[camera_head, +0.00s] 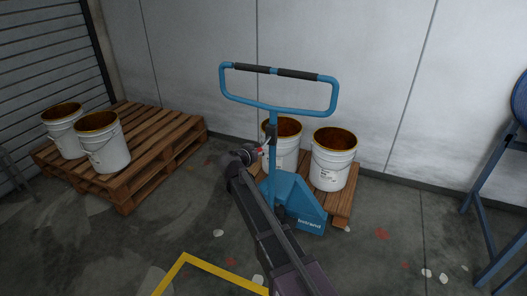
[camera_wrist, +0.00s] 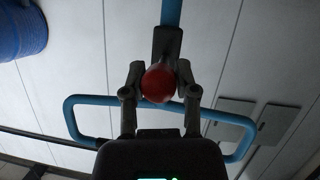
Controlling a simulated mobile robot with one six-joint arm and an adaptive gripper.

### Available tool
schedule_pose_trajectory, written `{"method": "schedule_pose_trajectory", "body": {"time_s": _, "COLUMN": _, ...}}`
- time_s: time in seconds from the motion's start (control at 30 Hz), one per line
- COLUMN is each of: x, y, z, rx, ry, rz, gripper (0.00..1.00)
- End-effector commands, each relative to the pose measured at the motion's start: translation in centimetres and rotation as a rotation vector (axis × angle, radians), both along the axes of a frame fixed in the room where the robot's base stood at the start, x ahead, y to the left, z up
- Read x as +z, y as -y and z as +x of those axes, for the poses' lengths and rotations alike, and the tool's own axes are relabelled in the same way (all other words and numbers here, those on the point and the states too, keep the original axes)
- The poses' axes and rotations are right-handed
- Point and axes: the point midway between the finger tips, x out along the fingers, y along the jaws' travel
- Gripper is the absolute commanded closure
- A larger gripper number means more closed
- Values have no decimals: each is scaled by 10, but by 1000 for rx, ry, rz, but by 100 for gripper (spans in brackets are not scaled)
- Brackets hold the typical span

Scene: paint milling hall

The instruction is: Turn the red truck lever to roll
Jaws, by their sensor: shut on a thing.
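The blue hand pallet truck (camera_head: 290,201) stands by the back wall with its looped handle raised and its forks hidden beneath the small pallet. The lever's red ball knob (camera_wrist: 158,84) sits between the fingers of my gripper (camera_wrist: 160,88) in the wrist view, and the fingers are closed on it from both sides. A dark lever mount joins it to the blue handle shaft (camera_wrist: 171,12). In the head view my gripper (camera_head: 264,150) is at the handle shaft, just below the loop, and only a little red shows there. The lever's exact setting cannot be told.
Two white buckets, one of them here (camera_head: 333,165), stand on the small pallet (camera_head: 343,205) behind the truck. A wooden pallet (camera_head: 150,150) with two more buckets is at left. A blue stand (camera_head: 490,195) is at right. Open floor with a yellow line (camera_head: 215,270) lies in front.

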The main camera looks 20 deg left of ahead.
Motion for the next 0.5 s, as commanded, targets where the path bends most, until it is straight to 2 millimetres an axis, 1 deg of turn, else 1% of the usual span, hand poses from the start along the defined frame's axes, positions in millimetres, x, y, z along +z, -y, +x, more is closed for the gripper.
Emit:
{"method": "schedule_pose_trajectory", "body": {"time_s": 0.03, "x": 5, "y": 2, "z": -1, "rx": -5, "ry": 3, "rz": -6, "gripper": 100}}
{"method": "schedule_pose_trajectory", "body": {"time_s": 0.07, "x": 5, "y": 2, "z": -2, "rx": -5, "ry": 3, "rz": -6, "gripper": 100}}
{"method": "schedule_pose_trajectory", "body": {"time_s": 0.37, "x": 4, "y": -4, "z": -6, "rx": 2, "ry": 3, "rz": -7, "gripper": 100}}
{"method": "schedule_pose_trajectory", "body": {"time_s": 0.4, "x": 4, "y": -4, "z": -6, "rx": 3, "ry": 3, "rz": -6, "gripper": 59}}
{"method": "schedule_pose_trajectory", "body": {"time_s": 0.47, "x": 4, "y": -4, "z": -7, "rx": 4, "ry": 2, "rz": -6, "gripper": 41}}
{"method": "schedule_pose_trajectory", "body": {"time_s": 0.5, "x": 4, "y": -5, "z": -7, "rx": 4, "ry": 2, "rz": -6, "gripper": 29}}
